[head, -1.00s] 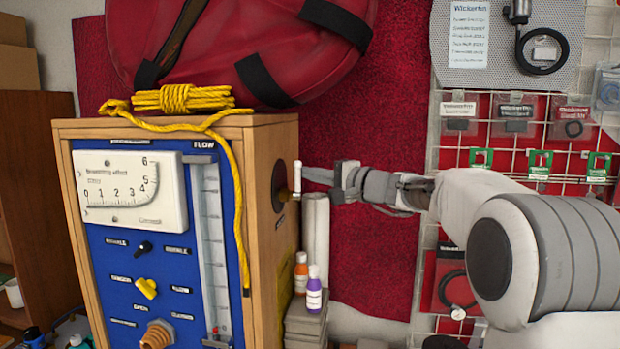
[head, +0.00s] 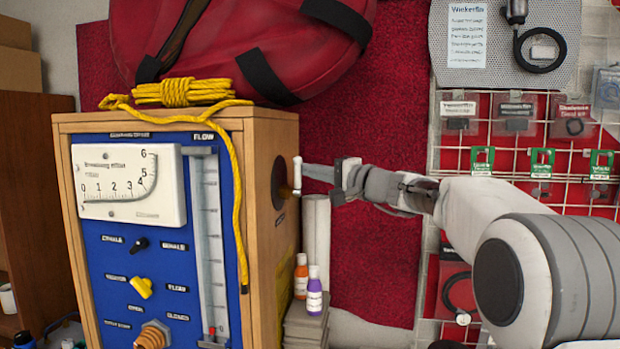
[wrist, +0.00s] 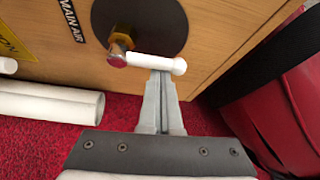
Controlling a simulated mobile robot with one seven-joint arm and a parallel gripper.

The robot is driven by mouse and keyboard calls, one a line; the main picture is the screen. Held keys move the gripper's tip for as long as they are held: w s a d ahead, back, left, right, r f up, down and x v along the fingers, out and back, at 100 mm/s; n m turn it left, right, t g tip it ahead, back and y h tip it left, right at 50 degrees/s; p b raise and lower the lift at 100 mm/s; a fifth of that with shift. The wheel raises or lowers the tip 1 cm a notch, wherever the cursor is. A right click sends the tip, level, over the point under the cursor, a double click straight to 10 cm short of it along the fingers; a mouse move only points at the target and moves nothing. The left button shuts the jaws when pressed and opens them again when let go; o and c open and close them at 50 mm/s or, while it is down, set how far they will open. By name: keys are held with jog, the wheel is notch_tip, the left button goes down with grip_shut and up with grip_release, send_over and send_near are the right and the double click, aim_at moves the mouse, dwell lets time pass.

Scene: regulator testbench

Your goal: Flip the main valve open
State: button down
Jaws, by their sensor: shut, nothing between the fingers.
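The main valve is on the right side of the wooden test cabinet. It has a white handle (head: 297,174) on a brass stem (head: 285,191) in front of a dark round plate (head: 278,184). In the wrist view the white handle (wrist: 150,62) reaches right from the brass stem (wrist: 120,43), below a "MAIN AIR" label (wrist: 71,20). My gripper (head: 306,172) is shut, with nothing between its fingers. In the wrist view its fingertips (wrist: 162,74) are right at the handle's free end; I cannot tell whether they touch it.
White rolled tubes (head: 316,225) stand by the cabinet's side, with an orange bottle (head: 300,277) and a purple bottle (head: 314,292) on grey boxes. A wire rack stands at right.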

jog(key=shift+s+f+n+b, duration=0.2)
jog(key=shift+f+n+b, duration=0.15)
jog(key=shift+b, duration=1.15)
jog(key=s+n+g+y+b, duration=0.1)
jog(key=n+y+b, duration=0.1)
jog(key=n+b, duration=0.3)
jog(key=s+f+n+g+y+b, duration=0.1)
jog(key=n+b, duration=0.4)
jog(key=b, duration=0.5)
jog(key=s+a+f+n+g+y+b, duration=0.1)
jog(key=s+n+y+b, duration=0.1)
jog(key=n+y+b, duration=0.2)
jog(key=shift+s+n+y+b, duration=0.25)
jog(key=shift+n+y+b, duration=0.25)
jog(key=shift+b, duration=1.3)
jog(key=shift+f, duration=0.1)
jog(key=b+v, duration=0.8)
jog(key=v, duration=0.9)
jog(key=shift+d+g, duration=0.3)
